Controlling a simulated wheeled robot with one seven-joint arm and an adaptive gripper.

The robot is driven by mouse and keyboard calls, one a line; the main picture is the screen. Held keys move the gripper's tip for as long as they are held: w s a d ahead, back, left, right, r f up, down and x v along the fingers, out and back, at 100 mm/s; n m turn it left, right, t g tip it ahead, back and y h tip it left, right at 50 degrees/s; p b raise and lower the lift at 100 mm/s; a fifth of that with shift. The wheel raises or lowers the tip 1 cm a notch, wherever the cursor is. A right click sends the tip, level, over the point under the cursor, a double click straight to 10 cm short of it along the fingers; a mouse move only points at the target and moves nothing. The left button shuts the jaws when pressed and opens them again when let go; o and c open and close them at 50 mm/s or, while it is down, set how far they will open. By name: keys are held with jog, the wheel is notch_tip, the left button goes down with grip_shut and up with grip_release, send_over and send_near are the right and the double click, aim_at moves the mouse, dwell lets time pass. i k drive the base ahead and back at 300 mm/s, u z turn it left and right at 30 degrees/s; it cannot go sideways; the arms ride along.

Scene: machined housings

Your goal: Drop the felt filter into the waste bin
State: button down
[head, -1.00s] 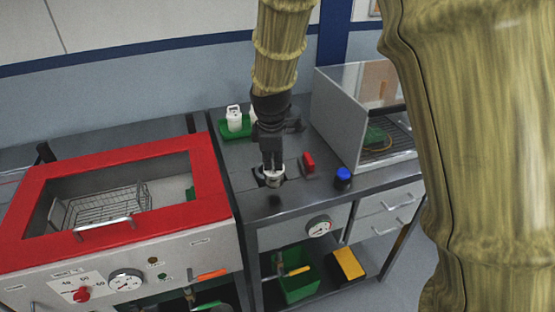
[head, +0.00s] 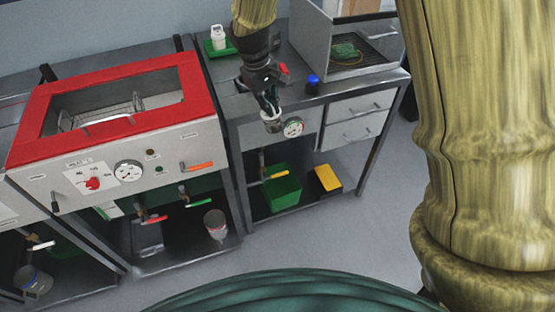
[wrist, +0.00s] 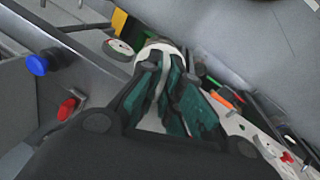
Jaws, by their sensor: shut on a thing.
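My gripper (head: 269,112) is shut on a pale, round, short piece, which I take to be the felt filter (head: 273,125). It is held in the air just in front of the bench's front panel, beside the dial gauge. In the wrist view my gripper (wrist: 163,72) has its dark green finger pads against the pale felt filter (wrist: 157,47), and they hide part of it. An open green bin (head: 283,190) stands on the lower shelf, below and slightly right of my gripper. No label shows whether it is the waste bin.
A red-framed washer (head: 205,100) with a gauge and valves stands left. A blue knob (head: 313,85) is on the bench top near the front edge. A yellow-and-black box (head: 326,180) sits right of the green bin. The floor (head: 350,225) in front is clear.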

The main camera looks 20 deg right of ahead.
aim_at(283, 188)
jog(key=z, duration=2.05)
jog(key=k, duration=1.05)
jog(key=u, duration=1.15)
jog(key=i, duration=1.5)
jog(key=z, duration=1.3)
